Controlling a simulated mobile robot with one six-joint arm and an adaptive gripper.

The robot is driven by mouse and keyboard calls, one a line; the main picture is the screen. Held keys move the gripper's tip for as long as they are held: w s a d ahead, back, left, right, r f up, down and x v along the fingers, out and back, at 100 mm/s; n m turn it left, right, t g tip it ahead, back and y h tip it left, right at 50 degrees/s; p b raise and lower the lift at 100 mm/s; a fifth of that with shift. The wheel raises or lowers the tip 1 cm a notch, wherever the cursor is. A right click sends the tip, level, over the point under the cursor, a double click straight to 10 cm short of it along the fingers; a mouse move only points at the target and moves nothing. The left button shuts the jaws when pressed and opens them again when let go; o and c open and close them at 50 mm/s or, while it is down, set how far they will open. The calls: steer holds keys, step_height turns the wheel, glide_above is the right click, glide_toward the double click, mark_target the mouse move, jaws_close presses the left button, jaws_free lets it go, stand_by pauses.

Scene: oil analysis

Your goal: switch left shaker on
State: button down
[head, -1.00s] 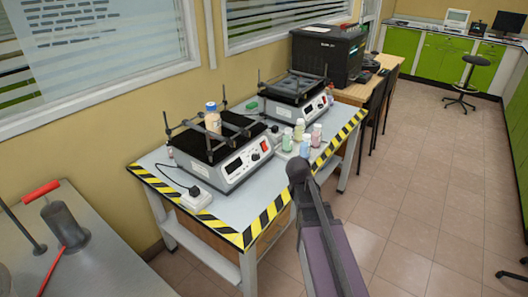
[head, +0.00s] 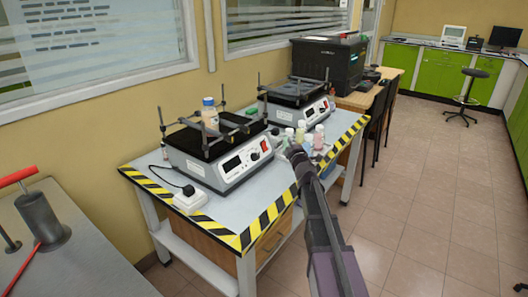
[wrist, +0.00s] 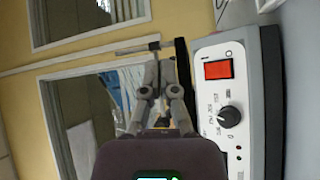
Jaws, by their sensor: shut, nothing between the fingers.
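The left shaker (head: 215,174) is a white box with a black platform, standing on the striped-edge table. Its front panel has a display, a dark knob and a red rocker switch (head: 265,145) at the right end. In the wrist view the panel is turned sideways, with the red switch (wrist: 218,70) above the knob (wrist: 229,116). My gripper (wrist: 160,62) is shut and empty, left of the panel in that view and apart from the switch. In the head view my gripper (head: 294,152) is right of the shaker; its fingertips are hard to make out.
A capped bottle (head: 210,114) stands on the left shaker's platform. The right shaker (head: 297,97) stands behind, with several small bottles (head: 308,137) in front of it, close to my arm. A white power socket block (head: 190,201) lies at the front left.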

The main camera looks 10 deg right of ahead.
mark_target(265, 146)
steer(key=shift+w+a+f+n+y+b, duration=0.25)
steer(key=shift+a+n+y, duration=0.1)
steer(key=shift+n+y, duration=0.3)
steer(key=shift+w+a+f+n+y+b, duration=0.25)
steer(key=shift+a+n+y, duration=0.1)
steer(key=shift+n+y, duration=0.3)
steer(key=shift+w, duration=0.1)
steer(key=w+a+f+b, duration=0.3)
steer(key=w+a, duration=0.2)
steer(key=shift+w+a, duration=0.35)
